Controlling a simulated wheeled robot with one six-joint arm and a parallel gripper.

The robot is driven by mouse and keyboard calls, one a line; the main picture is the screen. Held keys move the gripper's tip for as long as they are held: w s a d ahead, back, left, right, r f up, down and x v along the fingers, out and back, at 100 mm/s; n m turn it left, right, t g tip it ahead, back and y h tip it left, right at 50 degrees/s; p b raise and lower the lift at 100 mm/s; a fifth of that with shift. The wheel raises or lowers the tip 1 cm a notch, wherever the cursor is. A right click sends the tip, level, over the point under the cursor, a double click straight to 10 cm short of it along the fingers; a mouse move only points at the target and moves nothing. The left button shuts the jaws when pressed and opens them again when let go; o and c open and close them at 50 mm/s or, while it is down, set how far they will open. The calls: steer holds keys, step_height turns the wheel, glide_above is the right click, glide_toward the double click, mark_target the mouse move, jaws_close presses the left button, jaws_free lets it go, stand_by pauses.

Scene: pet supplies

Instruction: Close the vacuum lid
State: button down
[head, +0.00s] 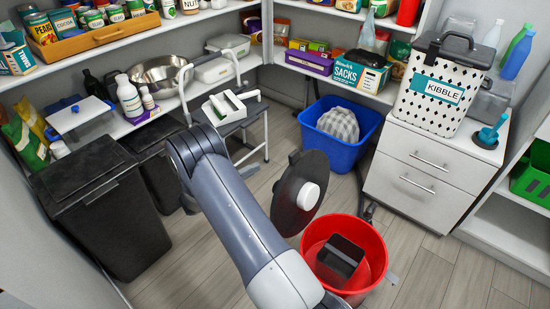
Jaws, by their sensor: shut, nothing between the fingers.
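The vacuum is a round red canister (378,269) on the floor at the lower middle right, open at the top. A dark box-shaped part (340,258) shows inside it. Its round black lid (292,212) stands tilted up at the canister's upper left, with a white cylinder (308,196) on the face toward me. The lid's lower edge is close to the canister's rim; I cannot make out the hinge. My grey arm rises from the bottom middle to the upper left, left of the lid. My gripper does not show; my arm hides what lies behind it.
A blue bin (368,129) with a grey checked cloth stands behind the lid. A white drawer cabinet (425,180) with a kibble container (435,100) stands right. A grey step stool (232,130) and black bins (110,225) stand left. Floor is clear at lower right.

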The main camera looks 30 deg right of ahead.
steer(key=s+d+r+b, duration=0.1)
steer(key=s+d+b, duration=0.1)
steer(key=d, duration=0.9)
steer(key=shift+s, duration=0.5)
steer(key=shift+d, duration=0.1)
steer(key=shift+r, duration=0.1)
